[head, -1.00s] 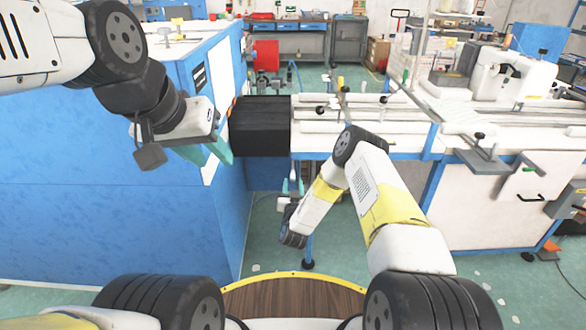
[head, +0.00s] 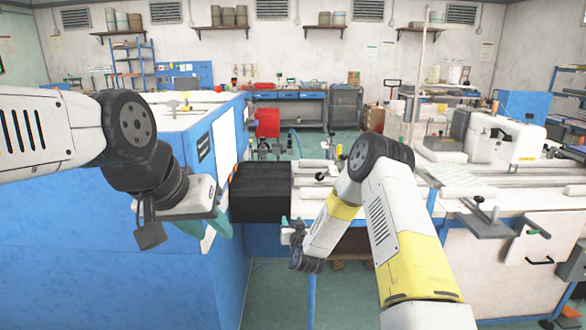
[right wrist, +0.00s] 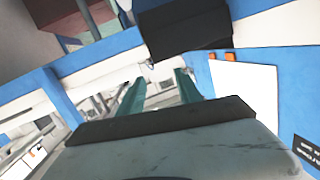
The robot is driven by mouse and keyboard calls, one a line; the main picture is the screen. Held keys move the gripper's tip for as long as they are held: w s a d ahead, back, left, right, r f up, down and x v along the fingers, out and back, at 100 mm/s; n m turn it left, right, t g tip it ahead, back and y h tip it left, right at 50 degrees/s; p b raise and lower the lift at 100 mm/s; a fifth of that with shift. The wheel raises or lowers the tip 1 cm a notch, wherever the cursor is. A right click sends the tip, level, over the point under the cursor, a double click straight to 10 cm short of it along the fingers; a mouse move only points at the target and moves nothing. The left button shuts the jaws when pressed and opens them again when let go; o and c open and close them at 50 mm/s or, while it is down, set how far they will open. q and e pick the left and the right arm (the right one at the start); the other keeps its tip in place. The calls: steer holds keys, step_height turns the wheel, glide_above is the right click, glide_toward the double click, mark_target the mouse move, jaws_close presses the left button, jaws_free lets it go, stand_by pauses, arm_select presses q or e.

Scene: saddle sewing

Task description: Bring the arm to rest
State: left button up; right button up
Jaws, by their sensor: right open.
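My left gripper (head: 208,224) hangs in front of the blue cabinet at the left, with teal fingers pointing down and right. From this angle its fingers overlap, so I cannot tell whether it is open. My right arm (head: 392,225) is bent at the elbow in the middle right of the head view. Its gripper is mostly hidden behind the wrist in the head view, with a bit of teal finger (head: 285,222) showing. In the right wrist view the right gripper (right wrist: 160,86) has two teal fingers apart, with nothing between them.
A black box (head: 261,191) sticks out from the blue cabinet (head: 110,215), close to both grippers. A white machine bench (head: 500,255) with a sewing machine (head: 500,140) stands at the right. Green floor (head: 283,290) shows between cabinet and bench.

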steer(key=s+d+r+n+g, duration=0.1)
steer(key=s+d+r+g, duration=0.1)
steer(key=s+r, duration=0.35)
steer(key=s+d+r+g, duration=0.1)
steer(key=s+d+r, duration=0.1)
steer(key=r, duration=0.7)
steer(key=s+d+r+n+g, duration=0.15)
steer(key=s+r, duration=0.25)
steer(key=r, duration=0.4)
steer(key=s+d+r+g, duration=0.1)
steer(key=s+d, duration=0.2)
steer(key=s, duration=0.7)
steer(key=s+d+r+m+g, duration=0.1)
steer(key=s+d+r+g, duration=0.1)
steer(key=s, duration=0.9)
steer(key=s+d+r+m+g, duration=0.1)
steer(key=s+d, duration=0.3)
steer(key=s, duration=0.7)
steer(key=shift+r+g+h, duration=0.3)
steer(key=shift+r+g, duration=0.2)
steer(key=shift+g, duration=0.15)
steer(key=shift+w+m, duration=0.1)
steer(key=shift+m, duration=0.15)
steer(key=shift+c, duration=0.5)
